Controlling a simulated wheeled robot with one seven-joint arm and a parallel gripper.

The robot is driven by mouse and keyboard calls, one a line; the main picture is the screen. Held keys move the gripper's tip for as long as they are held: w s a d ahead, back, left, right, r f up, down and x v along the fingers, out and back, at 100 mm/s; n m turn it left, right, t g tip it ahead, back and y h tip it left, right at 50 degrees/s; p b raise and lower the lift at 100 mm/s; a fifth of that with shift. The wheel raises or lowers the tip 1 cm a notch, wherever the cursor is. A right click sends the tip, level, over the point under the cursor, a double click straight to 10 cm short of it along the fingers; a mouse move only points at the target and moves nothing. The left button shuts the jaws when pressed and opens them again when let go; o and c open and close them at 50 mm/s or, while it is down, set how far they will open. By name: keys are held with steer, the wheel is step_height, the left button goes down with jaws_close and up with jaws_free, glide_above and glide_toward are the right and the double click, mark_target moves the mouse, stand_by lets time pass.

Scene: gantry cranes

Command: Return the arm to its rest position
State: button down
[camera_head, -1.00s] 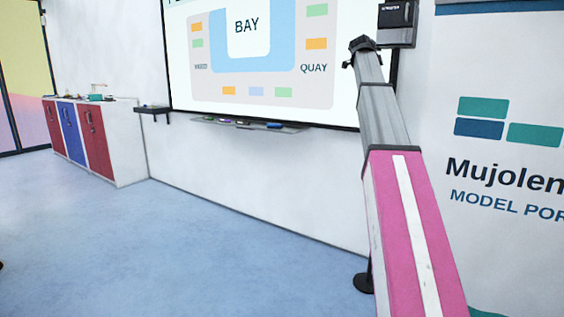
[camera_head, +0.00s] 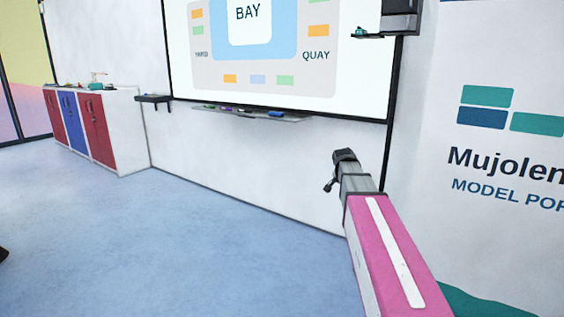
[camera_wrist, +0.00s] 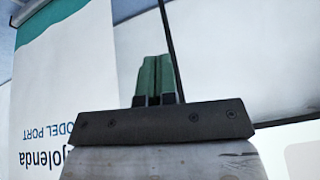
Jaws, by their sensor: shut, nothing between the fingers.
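My gripper (camera_wrist: 153,79) shows in the wrist view as two green fingers side by side, shut with nothing between them. In the head view my arm, with its pink and white link (camera_head: 393,255), reaches up from the lower right. Its grey section and black joint (camera_head: 345,160) stand in front of the white wall below the whiteboard's right corner. The fingers cannot be made out in the head view.
A whiteboard (camera_head: 345,80) with a pen tray (camera_head: 250,114) hangs on the wall. A banner (camera_head: 500,190) stands at the right and also shows upside down in the wrist view (camera_wrist: 62,85). Red and blue cabinets (camera_head: 75,122) stand far left. The blue floor (camera_head: 180,240) is open.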

steer(key=s+a+f+n+g+y, duration=0.1)
steer(key=s+a+f+n, duration=0.3)
steer(key=s+f, duration=0.7)
steer(key=s+a+f+n+g+y, duration=0.1)
steer(key=s+a+f+n+g, duration=0.2)
steer(key=s+f, duration=0.9)
steer(key=s+a+n, duration=0.1)
steer(key=s+n, duration=0.1)
steer(key=shift+s+f+y, duration=0.3)
steer(key=shift+s+y, duration=0.05)
steer(key=shift+y, duration=0.05)
